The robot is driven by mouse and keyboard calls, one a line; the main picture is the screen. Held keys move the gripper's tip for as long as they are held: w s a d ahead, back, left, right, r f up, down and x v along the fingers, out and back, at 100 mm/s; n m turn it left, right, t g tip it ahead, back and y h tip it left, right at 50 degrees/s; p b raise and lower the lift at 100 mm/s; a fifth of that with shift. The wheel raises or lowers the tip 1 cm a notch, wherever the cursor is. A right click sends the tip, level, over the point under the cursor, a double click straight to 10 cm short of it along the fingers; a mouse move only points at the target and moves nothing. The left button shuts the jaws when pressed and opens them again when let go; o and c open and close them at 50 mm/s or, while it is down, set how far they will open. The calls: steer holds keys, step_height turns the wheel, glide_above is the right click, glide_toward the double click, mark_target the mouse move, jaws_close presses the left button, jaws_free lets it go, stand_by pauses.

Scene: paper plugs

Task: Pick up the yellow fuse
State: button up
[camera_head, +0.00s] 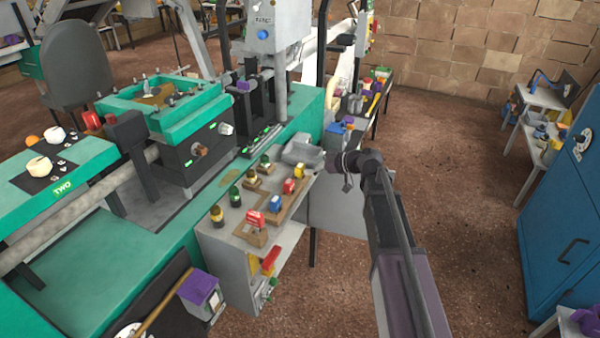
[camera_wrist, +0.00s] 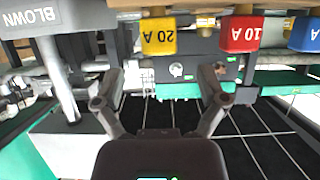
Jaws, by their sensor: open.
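The yellow fuse (camera_head: 300,171) stands at the far end of a row of fuses on a wooden holder on the grey bench. In the wrist view it is the yellow block marked 20 A (camera_wrist: 158,37), at the top centre, its label upside down. My gripper (camera_wrist: 160,76) is open and empty. Its two fingers are spread to the left and right, below the yellow fuse in the picture, with clear space between. In the head view my gripper (camera_head: 338,163) is small and dark, to the right of the fuse, and its fingertips are hard to make out.
A red fuse (camera_wrist: 244,34) and a blue fuse (camera_wrist: 305,34) stand beside the yellow one. A grey box marked BLOWN (camera_wrist: 50,18) is at the upper left of the wrist view; a grey box (camera_head: 302,150) sits behind the row. Open floor (camera_head: 450,200) lies to the right.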

mark_target(304, 169)
steer(key=shift+w+a+f+b, duration=0.2)
steer(key=shift+a+f+b, duration=0.3)
steer(key=shift+f+b, duration=0.1)
steer(key=x, duration=0.1)
steer(key=b+x, duration=0.1)
steer(key=shift+w+a+f, duration=0.1)
steer(key=shift+a+f, duration=0.05)
steer(key=shift+f, duration=0.15)
steer(key=shift+w+a+f+b, duration=0.15)
steer(key=shift+a+b, duration=0.15)
steer(key=shift+a, duration=0.3)
steer(key=c, duration=1)
